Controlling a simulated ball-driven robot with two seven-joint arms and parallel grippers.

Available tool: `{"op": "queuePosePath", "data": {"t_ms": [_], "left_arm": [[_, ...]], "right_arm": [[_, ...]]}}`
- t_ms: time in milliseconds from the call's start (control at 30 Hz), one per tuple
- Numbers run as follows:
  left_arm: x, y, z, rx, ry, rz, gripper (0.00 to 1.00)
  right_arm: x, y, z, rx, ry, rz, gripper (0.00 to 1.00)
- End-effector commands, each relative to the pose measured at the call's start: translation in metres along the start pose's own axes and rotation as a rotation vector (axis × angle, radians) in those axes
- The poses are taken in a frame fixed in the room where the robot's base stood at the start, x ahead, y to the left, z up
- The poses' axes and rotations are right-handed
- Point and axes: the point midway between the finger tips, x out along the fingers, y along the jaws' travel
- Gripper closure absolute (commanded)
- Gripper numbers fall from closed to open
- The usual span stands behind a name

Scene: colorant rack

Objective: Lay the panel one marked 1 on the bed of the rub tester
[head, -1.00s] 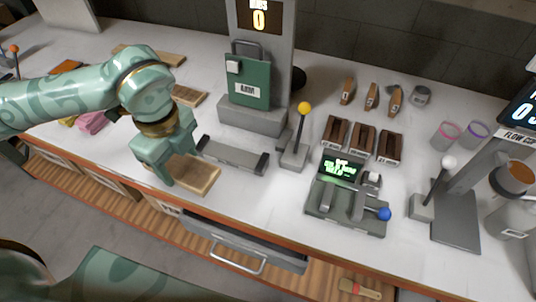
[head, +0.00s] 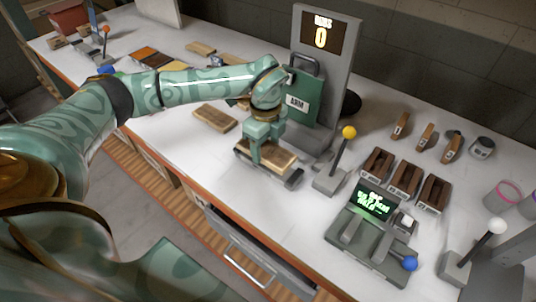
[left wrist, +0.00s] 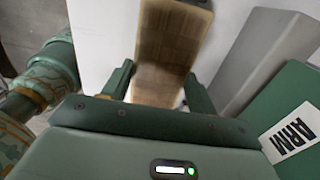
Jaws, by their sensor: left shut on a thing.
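My left gripper (head: 266,150) is shut on a light wooden panel (head: 282,161) and holds it level over the bed (head: 293,180) of the rub tester. The panel covers most of the bed, and I cannot tell whether it touches it. No mark can be read on the panel. In the left wrist view the panel (left wrist: 172,45) runs away between the two fingers (left wrist: 158,88). The rub tester (head: 340,70) has a grey tower with a display reading 0 and a green block labelled ARM (head: 302,100) behind the gripper. My right gripper is not in view.
Another wooden panel (head: 214,118) lies left of the tester. A yellow-knobbed lever (head: 334,170) stands close to the bed's right end. A control box (head: 372,232) with a green screen and several brown holders (head: 405,177) are further right. An open drawer (head: 235,245) juts out in front.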

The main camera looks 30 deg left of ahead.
Motion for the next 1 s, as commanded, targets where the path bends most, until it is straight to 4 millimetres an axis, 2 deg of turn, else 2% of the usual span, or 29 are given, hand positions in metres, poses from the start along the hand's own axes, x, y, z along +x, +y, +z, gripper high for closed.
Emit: {"op": "queuePosePath", "data": {"t_ms": [133, 300, 667, 700, 767, 1000], "left_arm": [[0.011, -0.008, 0.001, -0.001, 0.0, 0.001, 0.7], [0.037, -0.006, 0.001, 0.0, 0.0, 0.003, 0.7], [0.041, -0.006, 0.001, -0.001, 0.0, 0.001, 0.7], [0.041, -0.006, 0.001, -0.001, 0.0, 0.001, 0.36], [0.041, -0.006, 0.001, -0.001, 0.0, 0.0, 0.2], [0.041, -0.006, 0.001, 0.0, 0.0, 0.0, 0.2]], "right_arm": [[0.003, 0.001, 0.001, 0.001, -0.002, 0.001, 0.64], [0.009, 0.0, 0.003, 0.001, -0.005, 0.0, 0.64], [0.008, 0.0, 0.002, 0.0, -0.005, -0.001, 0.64], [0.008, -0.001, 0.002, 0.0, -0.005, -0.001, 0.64], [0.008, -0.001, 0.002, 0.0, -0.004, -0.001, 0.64], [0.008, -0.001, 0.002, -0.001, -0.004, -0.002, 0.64]]}}
